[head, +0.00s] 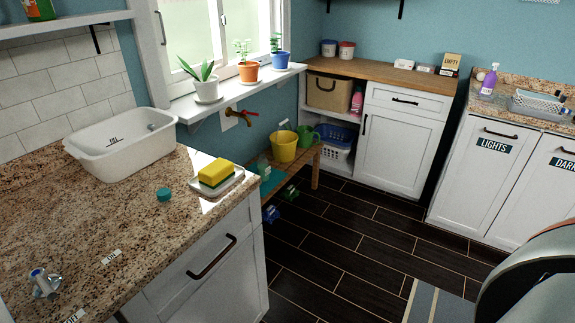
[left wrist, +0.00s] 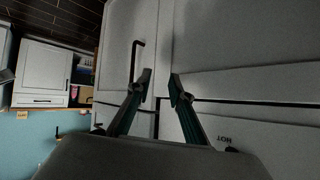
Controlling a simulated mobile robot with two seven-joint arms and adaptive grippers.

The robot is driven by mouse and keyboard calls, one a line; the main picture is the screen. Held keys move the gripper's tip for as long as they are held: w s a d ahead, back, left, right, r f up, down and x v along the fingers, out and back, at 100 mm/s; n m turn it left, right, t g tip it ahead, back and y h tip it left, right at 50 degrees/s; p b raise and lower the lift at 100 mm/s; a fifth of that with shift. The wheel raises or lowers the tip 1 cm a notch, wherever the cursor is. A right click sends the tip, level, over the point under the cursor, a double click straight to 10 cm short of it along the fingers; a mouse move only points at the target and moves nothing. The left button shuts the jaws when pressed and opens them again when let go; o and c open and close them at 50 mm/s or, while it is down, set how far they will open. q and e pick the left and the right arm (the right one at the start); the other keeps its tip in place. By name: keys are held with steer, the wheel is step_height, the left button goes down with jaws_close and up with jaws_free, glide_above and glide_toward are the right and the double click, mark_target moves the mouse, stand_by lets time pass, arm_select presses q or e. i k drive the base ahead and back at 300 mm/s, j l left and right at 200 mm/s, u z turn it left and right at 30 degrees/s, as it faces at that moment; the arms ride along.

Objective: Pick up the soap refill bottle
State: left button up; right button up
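No bottle's label can be read, so I cannot tell which one is the soap refill bottle. A pink bottle (head: 357,102) stands on the open shelf under the wooden counter. A bottle with a green and orange front (head: 40,9) is cut off on the top left shelf. My left gripper (left wrist: 161,86) shows only in the left wrist view, open and empty, before white cabinet fronts. My right gripper is not in view.
A low wooden bench (head: 315,168) carries a yellow bucket (head: 284,147). The dark floor (head: 345,240) is mostly clear.

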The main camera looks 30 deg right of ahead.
mark_target(262, 164)
steer(key=i+l+z, duration=0.25)
steer(key=l, duration=0.15)
steer(key=i+l+z, duration=0.2)
steer(key=l, duration=0.25)
steer(key=u, duration=2.85)
steer(key=j+z, duration=0.1)
steer(key=z, duration=2.75)
steer(key=u, duration=0.3)
